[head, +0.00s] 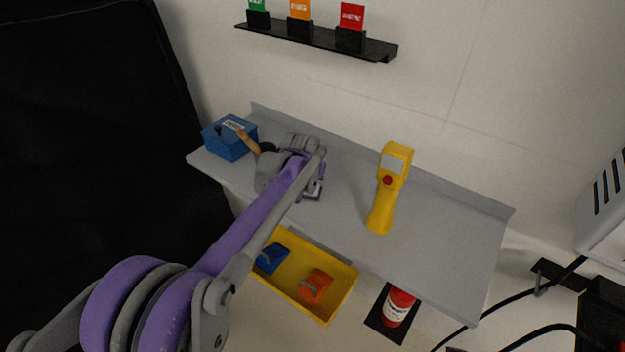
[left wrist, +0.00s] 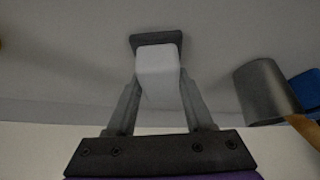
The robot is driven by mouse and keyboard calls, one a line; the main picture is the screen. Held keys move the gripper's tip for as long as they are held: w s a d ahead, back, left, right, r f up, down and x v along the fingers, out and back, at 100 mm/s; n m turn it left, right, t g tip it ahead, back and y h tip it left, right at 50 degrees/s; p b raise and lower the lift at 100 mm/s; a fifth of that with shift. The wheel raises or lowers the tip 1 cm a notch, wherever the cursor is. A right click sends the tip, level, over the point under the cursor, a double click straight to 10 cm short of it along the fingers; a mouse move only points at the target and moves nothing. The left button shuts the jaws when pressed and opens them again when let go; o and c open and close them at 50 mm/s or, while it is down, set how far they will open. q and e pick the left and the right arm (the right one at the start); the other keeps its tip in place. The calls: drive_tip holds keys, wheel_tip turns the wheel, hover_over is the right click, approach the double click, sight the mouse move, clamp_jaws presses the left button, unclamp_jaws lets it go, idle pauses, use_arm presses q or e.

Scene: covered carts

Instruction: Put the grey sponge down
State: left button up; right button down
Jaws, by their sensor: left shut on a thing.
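My left gripper (left wrist: 159,82) is shut on a pale grey block, which I take to be the grey sponge (left wrist: 157,72). A darker grey flat part shows just beyond the block, past the fingertips. In the head view my left gripper (head: 313,189) is over the left half of the grey shelf (head: 440,245). The arm largely hides the sponge there. I cannot tell whether the sponge touches the shelf. My right gripper is not in view.
A blue box (head: 226,146) and a wooden handle (head: 248,142) by a grey metal cylinder (left wrist: 266,91) are at the shelf's left end. A yellow handheld device (head: 385,195) stands right of the gripper. The shelf's right end is clear. A yellow tray (head: 340,303) is below.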

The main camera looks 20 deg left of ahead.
use_arm(q)
drive_tip(key=shift+f, duration=0.2)
drive_tip(key=o, duration=1.2)
drive_tip(key=shift+r, duration=0.25)
drive_tip(key=v, duration=1.2)
drive_tip(key=s+f, duration=0.5)
drive_tip(key=s, duration=0.5)
drive_tip(key=s+f, duration=0.5)
drive_tip(key=s, duration=0.5)
drive_tip(key=s+f, duration=0.5)
drive_tip(key=s, duration=0.5)
drive_tip(key=shift+s+a+g+p, duration=0.25)
drive_tip(key=shift+a+g+p, duration=0.05)
drive_tip(key=shift+a+g, duration=0.1)
